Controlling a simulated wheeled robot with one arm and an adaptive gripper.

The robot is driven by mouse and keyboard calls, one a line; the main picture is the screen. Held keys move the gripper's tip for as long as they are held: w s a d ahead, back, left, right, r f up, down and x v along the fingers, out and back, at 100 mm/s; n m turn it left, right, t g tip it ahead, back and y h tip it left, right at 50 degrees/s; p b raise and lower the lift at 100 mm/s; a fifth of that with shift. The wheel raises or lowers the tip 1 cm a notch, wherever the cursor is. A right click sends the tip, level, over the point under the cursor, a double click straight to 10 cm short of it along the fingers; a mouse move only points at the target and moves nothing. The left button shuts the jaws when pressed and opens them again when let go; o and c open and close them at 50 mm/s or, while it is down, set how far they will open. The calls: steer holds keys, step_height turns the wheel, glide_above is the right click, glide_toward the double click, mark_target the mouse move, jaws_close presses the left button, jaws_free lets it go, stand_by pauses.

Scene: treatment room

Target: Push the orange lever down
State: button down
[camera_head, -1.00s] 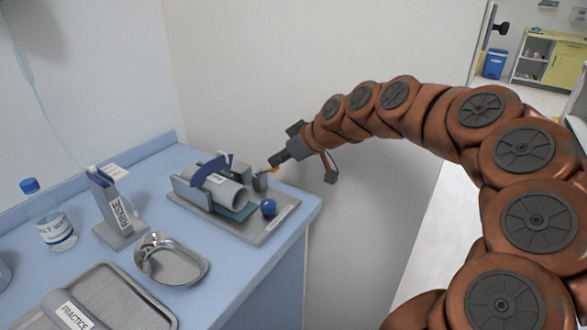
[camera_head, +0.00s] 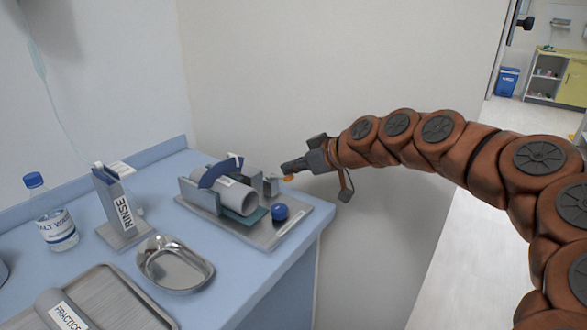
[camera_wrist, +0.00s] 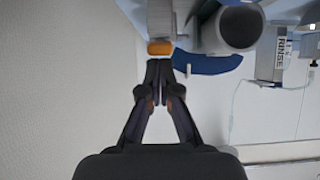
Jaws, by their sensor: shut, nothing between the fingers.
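The orange lever tip (camera_head: 289,178) shows at the right end of the device on the bench. In the wrist view the orange tip (camera_wrist: 160,48) is a block at the end of a grey arm. My gripper (camera_head: 284,168) is shut and empty, with its fingertips right at the lever tip. In the head view they appear just above the orange part. In the wrist view the shut fingertips (camera_wrist: 158,66) sit just below the orange block in the picture, close to it; I cannot tell whether they touch.
The device has a grey cylinder (camera_head: 237,196), a blue curved band (camera_head: 214,174) and a blue ball (camera_head: 280,212). A RINSE stand (camera_head: 109,200), bottle (camera_head: 50,215), kidney dish (camera_head: 178,270) and tray (camera_head: 130,305) stand to the left. The wall (camera_head: 350,80) is behind.

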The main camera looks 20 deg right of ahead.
steer(key=shift+w+a, duration=0.2)
steer(key=shift+w, duration=0.15)
steer(key=r, duration=0.1)
steer(key=r+p, duration=0.1)
steer(key=r, duration=0.1)
steer(key=shift+w+a+r, duration=0.25)
steer(key=shift+w+r, duration=0.1)
steer(key=shift+s+d+r, duration=0.15)
steer(key=shift+r, duration=0.2)
steer(key=v, duration=0.9)
steer(key=shift+s+f+b, duration=0.15)
steer(key=shift+s+b, duration=0.05)
steer(key=shift+b, duration=0.1)
